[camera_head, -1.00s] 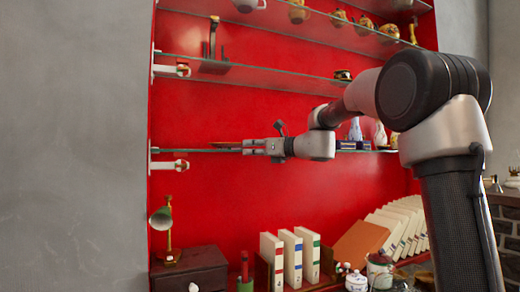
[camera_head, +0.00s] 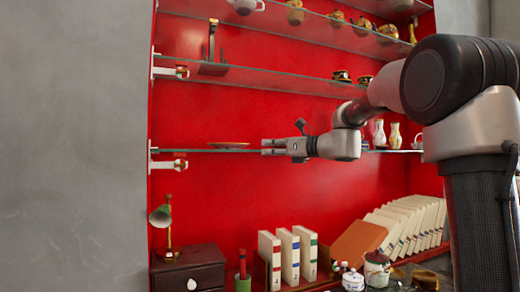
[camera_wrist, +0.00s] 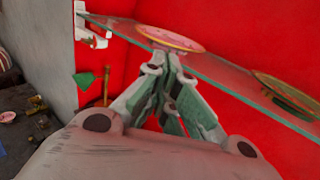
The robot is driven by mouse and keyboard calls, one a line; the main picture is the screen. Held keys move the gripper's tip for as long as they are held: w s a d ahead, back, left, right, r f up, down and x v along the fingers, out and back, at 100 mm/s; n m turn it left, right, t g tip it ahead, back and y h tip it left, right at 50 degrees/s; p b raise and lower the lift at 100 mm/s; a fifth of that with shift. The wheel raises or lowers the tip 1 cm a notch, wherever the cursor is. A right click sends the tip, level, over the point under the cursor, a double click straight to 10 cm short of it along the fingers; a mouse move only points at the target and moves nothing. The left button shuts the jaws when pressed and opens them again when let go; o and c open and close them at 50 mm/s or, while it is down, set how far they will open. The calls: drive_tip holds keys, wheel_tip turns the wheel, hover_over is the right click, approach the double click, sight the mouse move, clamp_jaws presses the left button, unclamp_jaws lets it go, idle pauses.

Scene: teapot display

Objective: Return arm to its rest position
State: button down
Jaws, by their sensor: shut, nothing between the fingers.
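My gripper (camera_head: 266,147) is at the front of the middle glass shelf in the head view, pointing left. In the wrist view my gripper (camera_wrist: 170,62) has its fingers together and holds nothing. A pink plate (camera_wrist: 172,38) lies on the glass shelf just beyond the fingertips in the wrist view. It shows as a thin flat disc (camera_head: 228,144) on the shelf in the head view, left of the fingertips and apart from them.
The middle glass shelf (camera_head: 205,151) is close to my gripper. A green-rimmed plate (camera_wrist: 285,97) lies farther right on it. Vases (camera_head: 395,136) stand at right. The grey wall (camera_head: 70,140) bounds the left.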

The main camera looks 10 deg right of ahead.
drive_tip(key=v, duration=0.5)
drive_tip(key=s+d+f+n+g+h, duration=0.2)
drive_tip(key=s+f+n+g, duration=0.15)
drive_tip(key=f+n, duration=0.4)
drive_tip(key=s+d+f+n+g+h, duration=0.2)
drive_tip(key=s+f+n, duration=0.25)
drive_tip(key=f, duration=0.55)
drive_tip(key=s+d+f+n+g+h, duration=0.1)
drive_tip(key=s+d+f+n+h, duration=0.2)
drive_tip(key=s, duration=0.6)
drive_tip(key=s+d+f+n+g+h, duration=0.1)
drive_tip(key=s+d+f+n+h, duration=0.2)
drive_tip(key=s+n, duration=0.4)
drive_tip(key=s+d+f+n+g+h, duration=0.1)
drive_tip(key=s+f+n, duration=0.4)
drive_tip(key=s, duration=0.6)
drive_tip(key=shift+s+d+h, duration=0.25)
drive_tip(key=shift+d+h, duration=0.65)
drive_tip(key=shift+d, duration=0.05)
